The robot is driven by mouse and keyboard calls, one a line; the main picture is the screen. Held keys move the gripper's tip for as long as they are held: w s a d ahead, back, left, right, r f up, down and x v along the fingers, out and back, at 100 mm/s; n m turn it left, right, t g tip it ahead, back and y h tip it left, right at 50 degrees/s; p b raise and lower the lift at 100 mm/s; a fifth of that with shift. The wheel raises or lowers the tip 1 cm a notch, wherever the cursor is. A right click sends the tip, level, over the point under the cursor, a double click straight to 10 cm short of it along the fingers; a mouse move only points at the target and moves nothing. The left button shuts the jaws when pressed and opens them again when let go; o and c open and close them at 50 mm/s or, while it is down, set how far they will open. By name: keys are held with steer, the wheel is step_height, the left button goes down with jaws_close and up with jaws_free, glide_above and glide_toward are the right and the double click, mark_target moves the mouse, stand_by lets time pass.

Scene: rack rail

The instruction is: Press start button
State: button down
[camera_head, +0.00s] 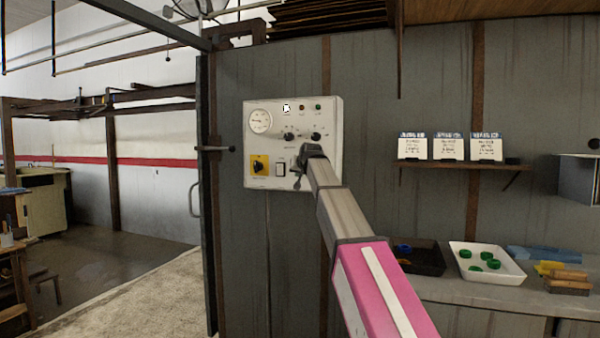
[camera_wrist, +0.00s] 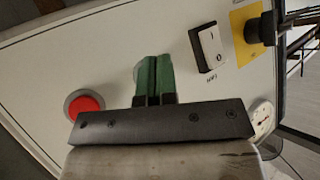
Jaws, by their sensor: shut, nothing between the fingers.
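A white control panel (camera_head: 292,112) is mounted on the grey wall. My gripper (camera_head: 297,172) is at the lower right part of the panel. In the wrist view, its green fingers (camera_wrist: 154,72) are shut together, with nothing seen between them, and point at the panel face. A small pale rim shows beside the fingertips; what is behind them is hidden, and I cannot tell whether they touch. A red round button (camera_wrist: 84,105) is left of the fingers. A rocker switch (camera_wrist: 208,46) marked I and O is to their right. No start button can be clearly made out.
A black knob on a yellow plate (camera_head: 259,165) and a gauge (camera_head: 260,121) are on the panel. A door handle (camera_head: 216,149) is to its left. A shelf (camera_head: 460,168) with cards and a bench with a white tray (camera_head: 507,278) are to the right.

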steer(key=shift+w+d, duration=0.15)
steer(key=shift+w, duration=0.25)
stand_by(0.3)
steer(key=shift+s, duration=0.15)
steer(key=shift+s+a, duration=0.3)
steer(key=shift+s, duration=0.35)
steer(key=s, duration=0.1)
steer(key=s+a, duration=0.1)
steer(key=s, duration=0.1)
steer(key=s+a, duration=0.1)
steer(key=shift+s, duration=0.35)
stand_by(0.3)
stand_by(0.4)
